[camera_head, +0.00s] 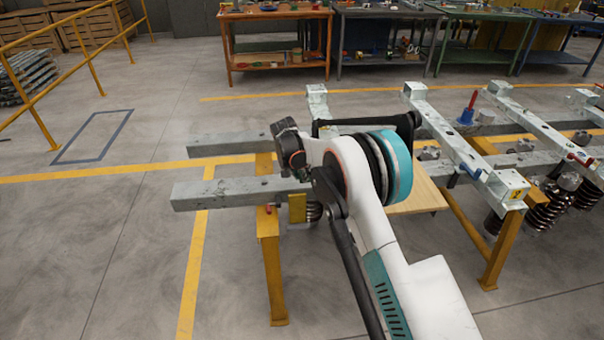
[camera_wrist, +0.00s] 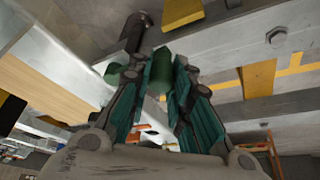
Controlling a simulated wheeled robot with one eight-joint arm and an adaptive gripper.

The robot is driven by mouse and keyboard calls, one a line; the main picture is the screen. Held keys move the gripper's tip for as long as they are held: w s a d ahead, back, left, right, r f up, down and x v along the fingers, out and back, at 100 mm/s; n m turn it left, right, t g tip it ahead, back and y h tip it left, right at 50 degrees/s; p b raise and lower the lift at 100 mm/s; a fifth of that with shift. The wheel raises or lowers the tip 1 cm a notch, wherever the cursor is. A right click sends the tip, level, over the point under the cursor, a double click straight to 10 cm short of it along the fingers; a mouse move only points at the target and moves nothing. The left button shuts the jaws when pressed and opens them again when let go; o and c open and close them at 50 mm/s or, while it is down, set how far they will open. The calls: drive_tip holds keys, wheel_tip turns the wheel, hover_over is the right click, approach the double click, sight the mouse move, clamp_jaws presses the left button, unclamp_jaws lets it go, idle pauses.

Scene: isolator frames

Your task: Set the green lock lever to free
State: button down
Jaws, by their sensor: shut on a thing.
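The green lock lever (camera_wrist: 161,70) shows in the wrist view between the fingertips of my gripper (camera_wrist: 162,62). My gripper's teal-padded fingers are shut on it, one on each side. A second green rounded part (camera_wrist: 115,73) shows just left of it, beside a dark cylindrical rod (camera_wrist: 132,32). The lever's base and any markings are hidden by the fingers, so its exact setting is unclear. In the head view my arm covers the lever and the fingers.
Grey steel beams (camera_head: 235,191) on yellow legs (camera_head: 271,265) form the frame around my arm. A wooden board (camera_head: 424,196) lies right of my arm.

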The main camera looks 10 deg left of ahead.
drive_tip(key=c, duration=1.5)
unclamp_jaws()
drive_tip(key=shift+a, duration=0.1)
drive_tip(key=shift+o, duration=0.2)
drive_tip(key=v, duration=1.2)
